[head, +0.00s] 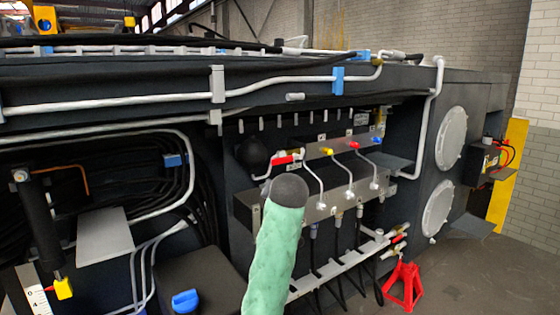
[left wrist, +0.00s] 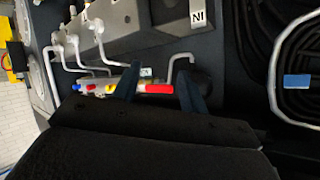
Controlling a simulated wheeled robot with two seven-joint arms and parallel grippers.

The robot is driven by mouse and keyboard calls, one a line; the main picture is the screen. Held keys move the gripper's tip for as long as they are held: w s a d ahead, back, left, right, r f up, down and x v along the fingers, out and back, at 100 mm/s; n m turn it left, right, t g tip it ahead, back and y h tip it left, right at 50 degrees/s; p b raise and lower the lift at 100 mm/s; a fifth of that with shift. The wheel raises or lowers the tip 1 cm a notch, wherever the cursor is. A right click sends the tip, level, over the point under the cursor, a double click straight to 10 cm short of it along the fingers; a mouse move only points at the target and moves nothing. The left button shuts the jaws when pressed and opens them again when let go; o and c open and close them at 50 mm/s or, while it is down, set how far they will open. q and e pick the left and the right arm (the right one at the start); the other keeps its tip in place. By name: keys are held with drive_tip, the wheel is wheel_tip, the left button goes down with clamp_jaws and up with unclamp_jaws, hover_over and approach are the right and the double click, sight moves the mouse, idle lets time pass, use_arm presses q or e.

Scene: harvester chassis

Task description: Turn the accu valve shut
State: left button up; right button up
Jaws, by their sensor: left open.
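A row of coloured valve handles runs along the metal manifold. The larger red handle (head: 283,160) is at its left end in the head view, beside a bent white pipe. I cannot read a label that names the accu valve. In the left wrist view the red handle (left wrist: 158,89) appears between the fingers of my left gripper (left wrist: 157,78), which is open. I cannot tell whether the fingers touch it. In the head view my green-sleeved arm rises in front of the manifold and hides the gripper. My right gripper is not in view.
Yellow (head: 327,152), small red (head: 355,145) and blue (head: 376,140) handles sit to the right. White pipes (head: 320,190) bend down close to them. A dark round accumulator (head: 251,154) is to the left. A red jack stand (head: 404,285) stands on the floor.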

use_arm(q)
drive_tip(key=w+d+r+y, duration=0.2)
drive_tip(key=w+r, duration=0.3)
drive_tip(key=m+t+y, duration=0.1)
drive_tip(key=m+y, duration=0.5)
approach(281, 162)
drive_tip(key=w+a+f, duration=0.1)
drive_tip(key=w+f, duration=0.1)
drive_tip(key=w+a+p, duration=0.1)
drive_tip(key=w, duration=0.1)
drive_tip(key=w+a+m+p, duration=0.1)
drive_tip(key=w, duration=0.1)
drive_tip(key=w+a+r+m+t+y+p, duration=0.1)
drive_tip(key=w+a, duration=0.1)
drive_tip(key=shift+a+p, duration=0.1)
drive_tip(key=shift+p, duration=0.2)
drive_tip(key=shift+w+a+f, duration=0.1)
drive_tip(key=shift+w+a, duration=0.25)
drive_tip(key=shift+w, duration=0.1)
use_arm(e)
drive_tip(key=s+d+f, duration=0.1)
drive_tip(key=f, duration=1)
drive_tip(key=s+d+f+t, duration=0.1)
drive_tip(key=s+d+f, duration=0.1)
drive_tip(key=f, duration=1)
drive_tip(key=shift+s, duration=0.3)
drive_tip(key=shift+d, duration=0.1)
use_arm(q)
clamp_jaws()
